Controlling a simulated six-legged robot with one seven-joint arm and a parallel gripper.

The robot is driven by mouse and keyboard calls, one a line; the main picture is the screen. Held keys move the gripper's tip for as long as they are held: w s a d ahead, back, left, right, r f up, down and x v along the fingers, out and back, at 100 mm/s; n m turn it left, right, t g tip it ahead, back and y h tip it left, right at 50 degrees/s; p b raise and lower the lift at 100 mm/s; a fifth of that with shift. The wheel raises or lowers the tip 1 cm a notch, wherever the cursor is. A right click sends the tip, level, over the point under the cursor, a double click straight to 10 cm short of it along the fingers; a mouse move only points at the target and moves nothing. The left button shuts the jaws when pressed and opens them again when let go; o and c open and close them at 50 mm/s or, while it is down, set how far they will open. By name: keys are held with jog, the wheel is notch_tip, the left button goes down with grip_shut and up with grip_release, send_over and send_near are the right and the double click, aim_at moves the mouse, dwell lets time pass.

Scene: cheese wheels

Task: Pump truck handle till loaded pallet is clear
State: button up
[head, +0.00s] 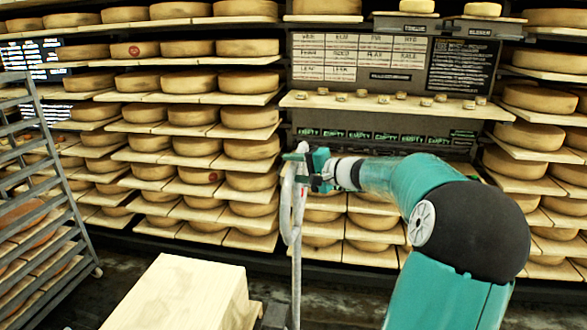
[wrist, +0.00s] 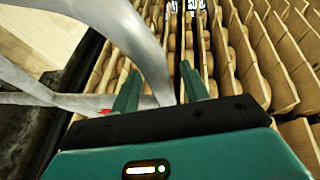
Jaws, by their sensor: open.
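The truck handle (head: 297,205) is a grey, upright loop on a thin shaft in the middle of the head view. My gripper (head: 301,157) is at its top end, with its jaws open. In the wrist view a curved grey bar of the handle (wrist: 150,45) runs down between the two green fingers of my gripper (wrist: 160,78). I cannot tell whether a finger touches it. A second grey bar with a small red part runs off to the left. A pale wooden block (head: 180,290), apparently the load, stands at the bottom of the head view. The pallet's underside and the floor gap are hidden.
Shelves of cheese wheels (head: 250,117) fill the back wall. A ledge with small cheese pieces (head: 400,105) juts out under a board of labels (head: 360,57). A grey metal rack (head: 50,165) stands at the left. Dark floor shows between rack and block.

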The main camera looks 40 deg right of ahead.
jog(key=shift+w, duration=0.3)
grip_shut()
jog(key=shift+s, duration=0.1)
